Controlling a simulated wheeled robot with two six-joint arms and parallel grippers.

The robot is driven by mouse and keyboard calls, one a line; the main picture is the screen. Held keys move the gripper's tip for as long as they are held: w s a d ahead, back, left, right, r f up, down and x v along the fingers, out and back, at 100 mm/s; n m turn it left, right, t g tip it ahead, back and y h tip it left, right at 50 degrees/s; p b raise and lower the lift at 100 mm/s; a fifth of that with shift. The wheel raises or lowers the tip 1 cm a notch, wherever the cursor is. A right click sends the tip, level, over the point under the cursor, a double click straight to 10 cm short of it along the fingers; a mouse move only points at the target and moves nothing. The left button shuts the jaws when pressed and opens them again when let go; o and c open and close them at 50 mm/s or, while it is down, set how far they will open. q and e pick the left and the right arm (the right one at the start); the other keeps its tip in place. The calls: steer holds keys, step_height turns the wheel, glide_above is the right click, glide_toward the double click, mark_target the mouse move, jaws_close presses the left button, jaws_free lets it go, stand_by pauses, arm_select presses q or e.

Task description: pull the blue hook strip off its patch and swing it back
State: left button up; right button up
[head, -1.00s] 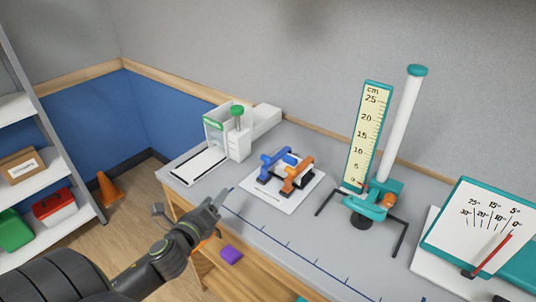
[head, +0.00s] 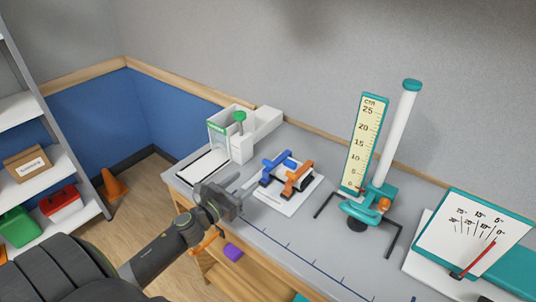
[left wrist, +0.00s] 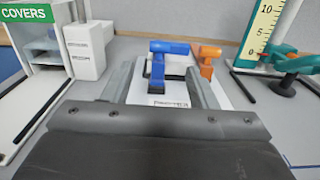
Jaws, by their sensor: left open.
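The blue hook strip (head: 276,160) stands on a white board (head: 271,203) on the grey bench, with an orange strip (head: 299,177) just to its right. The blue strip also shows in the left wrist view (left wrist: 159,62), beyond and between my fingers, with the orange one (left wrist: 206,56) behind the right finger. My left gripper (head: 253,184) is open and empty, its fingers pointing at the blue strip from the left front. Whether the fingertips reach beside the strip I cannot tell. The patch under the strip is not clear to see. My right gripper is not in view.
A white dispenser with a green top (head: 234,135) stands at the back left. A teal stand with a tall scale (head: 366,143) is to the right, and an angle board (head: 474,236) farther right. A purple block (head: 233,251) lies below the bench edge.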

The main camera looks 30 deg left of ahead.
mark_target(267, 162)
arm_select(q)
steer(key=w, duration=0.3)
steer(key=w+p, duration=0.1)
steer(key=w, duration=0.3)
steer(key=w+d+p, duration=0.1)
steer(key=w, duration=0.2)
steer(key=shift+w, duration=0.35)
steer(key=shift+w+p, duration=0.3)
steer(key=shift+w, duration=0.45)
jaws_close()
